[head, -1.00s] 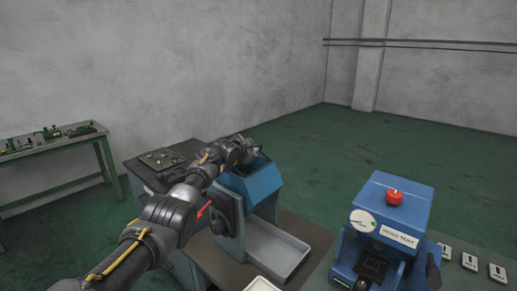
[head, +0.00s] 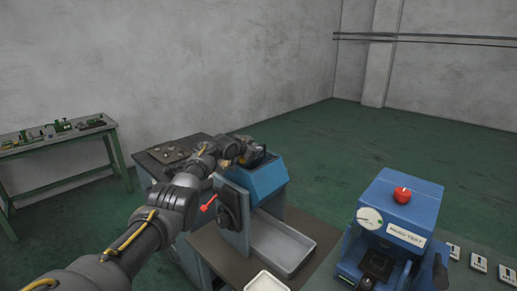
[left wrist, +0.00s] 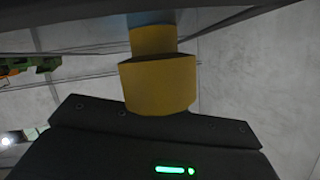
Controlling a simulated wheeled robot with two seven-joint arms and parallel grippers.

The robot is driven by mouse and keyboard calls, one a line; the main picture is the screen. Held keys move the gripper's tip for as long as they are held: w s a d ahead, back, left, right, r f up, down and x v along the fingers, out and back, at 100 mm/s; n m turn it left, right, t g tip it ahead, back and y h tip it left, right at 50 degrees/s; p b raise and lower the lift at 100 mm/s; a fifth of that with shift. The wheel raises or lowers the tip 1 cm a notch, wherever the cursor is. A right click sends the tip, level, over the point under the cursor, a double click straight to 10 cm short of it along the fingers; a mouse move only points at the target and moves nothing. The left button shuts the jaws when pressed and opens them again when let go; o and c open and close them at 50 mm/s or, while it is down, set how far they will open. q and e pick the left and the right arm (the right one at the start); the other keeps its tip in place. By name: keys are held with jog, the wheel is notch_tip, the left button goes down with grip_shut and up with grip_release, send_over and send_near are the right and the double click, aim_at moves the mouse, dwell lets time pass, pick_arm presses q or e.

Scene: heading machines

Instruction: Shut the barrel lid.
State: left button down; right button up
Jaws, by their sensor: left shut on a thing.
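The blue barrel (head: 262,181) sits on the grey tumbler machine, with a dark opening at its top. My left gripper (head: 259,154) is at that opening, reaching over from the left. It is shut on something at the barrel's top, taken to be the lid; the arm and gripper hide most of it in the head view. In the left wrist view a dark flat edge (left wrist: 230,17) crosses the top, in front of a yellow piece (left wrist: 160,85) and my dark gripper body with a green light. The lid's exact angle cannot be told. My right gripper is not in view.
A pale tray (head: 283,246) lies below the barrel. A blue tester with a red button (head: 402,195) stands at the right on the bench. A red lever (head: 209,203) is on the machine's side. A green table (head: 60,145) with tools is at far left.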

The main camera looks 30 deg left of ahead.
pick_arm(q)
jog(key=shift+f, duration=0.2)
jog(key=c, duration=1.5)
grip_release()
jog(key=shift+a, duration=0.1)
jog(key=shift+r, duration=0.1)
jog(key=shift+s+r, duration=0.1)
jog(key=shift+s, duration=0.05)
jog(key=b+v, duration=0.2)
jog(key=v, duration=0.8)
jog(key=shift+s, duration=0.25)
